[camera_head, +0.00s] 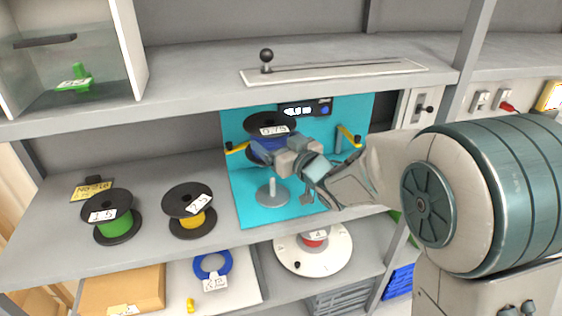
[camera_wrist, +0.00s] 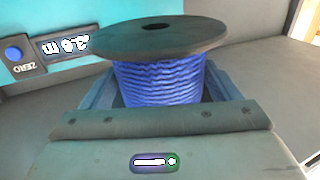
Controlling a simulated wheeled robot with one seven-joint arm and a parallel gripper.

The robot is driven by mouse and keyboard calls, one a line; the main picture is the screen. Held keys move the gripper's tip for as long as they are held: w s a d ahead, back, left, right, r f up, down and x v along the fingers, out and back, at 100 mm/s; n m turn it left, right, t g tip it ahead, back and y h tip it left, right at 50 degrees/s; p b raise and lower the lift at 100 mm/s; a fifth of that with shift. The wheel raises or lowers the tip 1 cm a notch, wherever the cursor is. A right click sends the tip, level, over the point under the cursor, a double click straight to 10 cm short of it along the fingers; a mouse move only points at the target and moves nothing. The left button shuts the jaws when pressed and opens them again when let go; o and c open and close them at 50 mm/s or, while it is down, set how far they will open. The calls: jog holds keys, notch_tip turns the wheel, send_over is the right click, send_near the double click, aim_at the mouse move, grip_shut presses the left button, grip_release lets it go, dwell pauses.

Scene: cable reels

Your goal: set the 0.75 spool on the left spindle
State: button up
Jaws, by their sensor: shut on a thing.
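The 0.75 spool (camera_head: 271,122) has black flanges, blue cable and a white label reading 0.75. My gripper (camera_head: 268,149) is shut on it around the blue cable, between the flanges. In the wrist view the spool (camera_wrist: 160,84) sits upright between the jaws, its top flange hole visible and its lower flange hidden. The left spindle (camera_head: 272,187), a short grey post on a round base, stands bare on the turquoise station (camera_head: 240,205). The spool shows above it in the picture, apart from it. Another grey post (camera_head: 338,142) stands at the right, partly hidden by my gripper.
A green spool (camera_head: 113,222) and a yellow spool (camera_head: 192,212) stand on the shelf left of the station. Yellow arms (camera_head: 237,148) (camera_head: 350,136) flank the station, with a display (camera_head: 305,109) behind. A slotted rail with a black knob (camera_head: 266,56) lies on the upper shelf.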

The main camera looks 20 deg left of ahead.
jog(key=b, duration=0.4)
send_over(274, 182)
jog(key=v, duration=0.2)
notch_tip(274, 182, down, 5)
jog(key=shift+w+r, duration=0.1)
jog(key=shift+f+b, duration=0.9)
jog(key=shift+f, duration=0.4)
jog(key=shift+b, duration=0.35)
jog(key=shift+f+b, duration=0.35)
jog(key=shift+d+f+b, duration=0.1)
jog(key=shift+f+b, duration=0.2)
jog(key=shift+b, duration=0.1)
jog(key=shift+f+b, duration=0.3)
jog(key=shift+b, duration=0.05)
jog(key=shift+f+b, duration=1.25)
jog(key=shift+f, duration=0.15)
jog(key=shift+f+b, duration=1.2)
jog(key=shift+b, duration=0.15)
